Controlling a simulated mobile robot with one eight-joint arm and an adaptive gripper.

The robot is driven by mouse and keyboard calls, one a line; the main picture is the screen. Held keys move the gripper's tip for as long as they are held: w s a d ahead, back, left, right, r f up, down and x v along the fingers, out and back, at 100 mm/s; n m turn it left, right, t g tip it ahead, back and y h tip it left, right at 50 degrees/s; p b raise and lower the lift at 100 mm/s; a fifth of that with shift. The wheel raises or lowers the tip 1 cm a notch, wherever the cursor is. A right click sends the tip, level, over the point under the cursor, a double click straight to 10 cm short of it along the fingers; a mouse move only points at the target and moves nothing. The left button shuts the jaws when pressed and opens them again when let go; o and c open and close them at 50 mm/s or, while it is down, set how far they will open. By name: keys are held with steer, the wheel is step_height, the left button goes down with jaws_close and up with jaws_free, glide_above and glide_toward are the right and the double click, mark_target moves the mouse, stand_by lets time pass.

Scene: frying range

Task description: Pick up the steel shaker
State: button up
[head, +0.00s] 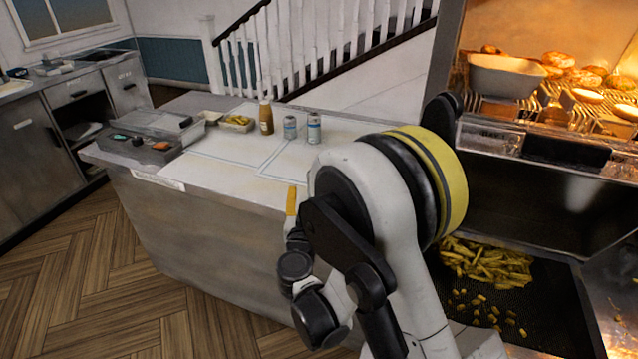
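Two small grey shaker-like containers stand upright, side by side, on the white counter (222,170). The left one is a plain grey shaker (290,128); the right one is a grey shaker with a blue and white band (314,128). I cannot tell for sure which is the steel shaker. My arm stands in front, to the right of both and apart from them in the picture. At its end, a narrow yellow-orange tip (291,201) rises in front of the counter's near edge, below the shakers. It looks like part of my gripper; its fingers cannot be made out.
A brown-yellow bottle (266,117) stands just left of the shakers. A small tray of yellow food (236,124) and a dark-edged container box (140,146) are further left. The counter's front middle is clear. A fryer bay with fries (487,262) and a lit food rack are right.

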steer(key=shift+w+d+b, duration=0.1)
steer(key=shift+w+b, duration=0.2)
steer(key=shift+w, duration=0.5)
steer(key=w, duration=0.2)
steer(key=w+b, duration=0.1)
steer(key=w, duration=0.1)
steer(key=w+b, duration=0.1)
steer(key=w, duration=0.1)
steer(key=shift+w+d+r, duration=0.2)
steer(key=shift+d+r, duration=0.05)
steer(key=shift+r, duration=0.05)
steer(key=c, duration=1.3)
